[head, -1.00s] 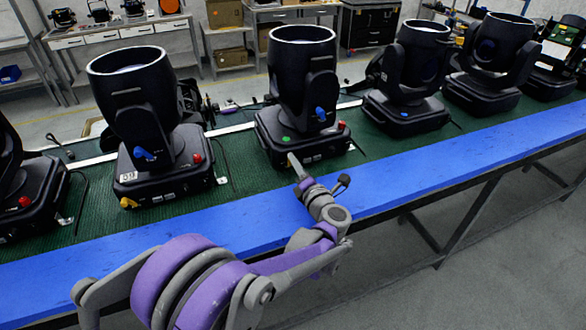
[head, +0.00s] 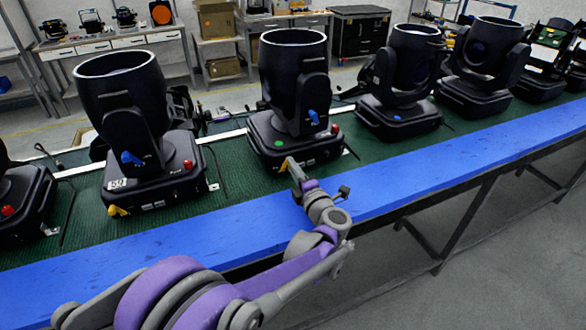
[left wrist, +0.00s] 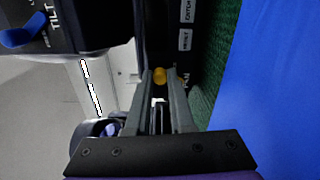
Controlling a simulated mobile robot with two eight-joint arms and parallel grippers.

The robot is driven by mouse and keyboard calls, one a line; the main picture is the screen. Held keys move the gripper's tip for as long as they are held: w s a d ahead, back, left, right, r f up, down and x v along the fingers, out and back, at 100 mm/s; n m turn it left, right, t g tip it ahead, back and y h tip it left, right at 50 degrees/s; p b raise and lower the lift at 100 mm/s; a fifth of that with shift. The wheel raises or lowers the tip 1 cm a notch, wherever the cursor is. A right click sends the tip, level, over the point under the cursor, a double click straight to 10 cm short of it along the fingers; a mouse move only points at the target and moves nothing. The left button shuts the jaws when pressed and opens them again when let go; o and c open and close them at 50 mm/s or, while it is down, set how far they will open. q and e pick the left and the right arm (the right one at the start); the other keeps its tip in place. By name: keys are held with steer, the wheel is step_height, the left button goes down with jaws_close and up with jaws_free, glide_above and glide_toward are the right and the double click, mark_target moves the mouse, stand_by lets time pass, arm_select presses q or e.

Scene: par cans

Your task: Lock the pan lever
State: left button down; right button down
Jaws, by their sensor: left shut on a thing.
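The middle moving-head light (head: 293,85) stands on its black base (head: 262,140). A blue lever (head: 313,116) labelled for tilt sits on its yoke; a blue lever also shows at the upper left of the left wrist view (left wrist: 22,38). The small yellow pan lever (head: 290,163) is at the front lower edge of the base. My left gripper (head: 293,168) reaches it from the front. In the left wrist view the yellow lever (left wrist: 160,76) sits between the tips of my left gripper (left wrist: 160,84), which is shut on it. My right gripper is not shown.
Similar lights stand in a row on green matting, one at left (head: 125,100) and another at right (head: 405,70). A blue strip (head: 440,160) runs along the table's front edge. Grey floor lies clear in front. Benches and boxes stand behind.

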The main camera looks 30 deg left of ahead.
arm_select(q)
steer(key=c, duration=0.8)
jaws_free()
steer(key=b+v, duration=0.1)
steer(key=v, duration=0.9)
steer(key=shift+s+d, duration=0.25)
steer(key=shift+s, duration=0.05)
